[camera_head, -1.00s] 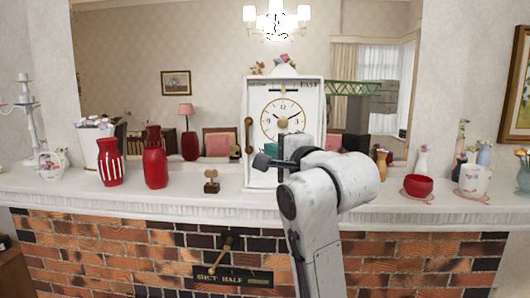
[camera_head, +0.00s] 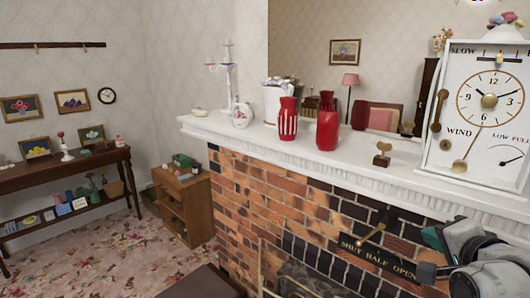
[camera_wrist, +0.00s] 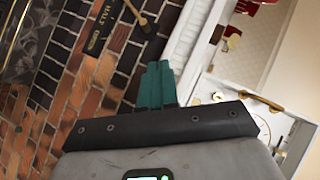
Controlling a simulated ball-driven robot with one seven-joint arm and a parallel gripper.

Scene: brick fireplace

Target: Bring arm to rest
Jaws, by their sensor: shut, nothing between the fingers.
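My arm (camera_head: 480,265) shows at the lower right of the head view, in front of the brick fireplace and below the mantel clock. It is partly cut off by the frame edge. My gripper (camera_wrist: 155,84) shows in the wrist view as two teal fingers pressed together, with nothing between them. The fingers lie over the brickwork beside the mantel edge in that view. In the head view a teal part of the gripper (camera_head: 432,238) shows small at the arm's left side, close to the damper plate (camera_head: 378,258).
The white mantel (camera_head: 355,170) carries a striped red vase (camera_head: 288,120), a plain red vase (camera_head: 327,125), a small gold object (camera_head: 382,154) and the clock (camera_head: 485,115). A wooden cabinet (camera_head: 183,205) and a side table (camera_head: 65,175) stand left. Carpeted floor (camera_head: 110,250) lies between.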

